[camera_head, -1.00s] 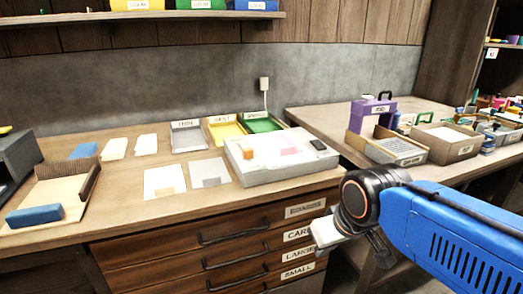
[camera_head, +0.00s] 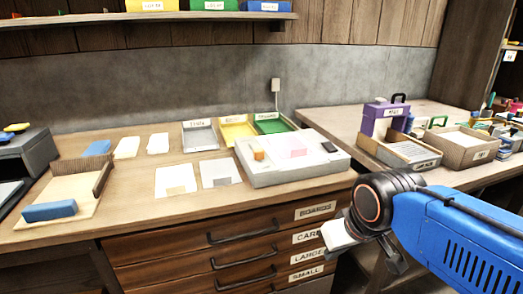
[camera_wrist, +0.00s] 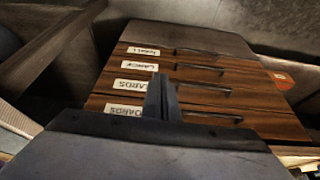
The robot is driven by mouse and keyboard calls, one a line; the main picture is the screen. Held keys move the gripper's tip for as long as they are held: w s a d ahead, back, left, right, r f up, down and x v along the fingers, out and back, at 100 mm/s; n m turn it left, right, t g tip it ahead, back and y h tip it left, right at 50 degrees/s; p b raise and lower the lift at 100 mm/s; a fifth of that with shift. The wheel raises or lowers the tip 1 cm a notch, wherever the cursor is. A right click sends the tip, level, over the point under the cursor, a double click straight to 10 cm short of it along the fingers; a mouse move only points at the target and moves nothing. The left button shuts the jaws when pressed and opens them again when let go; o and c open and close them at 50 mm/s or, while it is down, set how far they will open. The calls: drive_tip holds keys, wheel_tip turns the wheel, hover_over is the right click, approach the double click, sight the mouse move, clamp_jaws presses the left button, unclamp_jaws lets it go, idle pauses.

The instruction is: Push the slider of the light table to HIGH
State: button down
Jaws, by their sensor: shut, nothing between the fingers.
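The light table (camera_head: 290,172) is a pale grey box on the wooden bench in the head view. On its top are an orange block (camera_head: 258,154), a faint pink lit patch (camera_head: 295,150) and a small dark piece (camera_head: 330,147) at the right. I cannot tell which of these is the slider, and no HIGH mark is readable. My gripper (camera_head: 335,235) hangs in front of the bench, below and to the right of the light table, apart from it. In the wrist view my gripper (camera_wrist: 161,98) is shut and empty, over the drawer fronts.
Labelled drawers (camera_head: 240,250) with dark handles lie under the bench top. Three trays, grey (camera_head: 200,136), yellow (camera_head: 238,130) and green (camera_head: 272,124), stand behind the light table. Pale cards (camera_head: 176,180) lie to its left. A purple box (camera_head: 388,118) stands on the right bench.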

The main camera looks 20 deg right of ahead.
idle(0.4)
drive_tip(key=c, duration=2.1)
unclamp_jaws()
drive_tip(key=o, duration=0.5)
drive_tip(key=shift+w+r, duration=0.25)
drive_tip(key=shift+r, duration=0.1)
drive_tip(key=shift+c, duration=0.2)
drive_tip(key=shift+o, duration=1)
drive_tip(key=w+a+r+g, duration=0.2)
drive_tip(key=w+a+r, duration=0.1)
drive_tip(key=w+r, duration=1.1)
wheel_tip(320, 180, up, 4)
drive_tip(key=shift+w+r, duration=0.25)
drive_tip(key=shift+w, duration=0.1)
wheel_tip(320, 180, up, 12)
drive_tip(key=f+g, duration=0.1)
drive_tip(key=g, duration=0.2)
hover_over(259, 149)
wheel_tip(259, 149, down, 16)
drive_tip(key=shift+s+a+f, duration=0.1)
drive_tip(key=shift+s+f, duration=0.05)
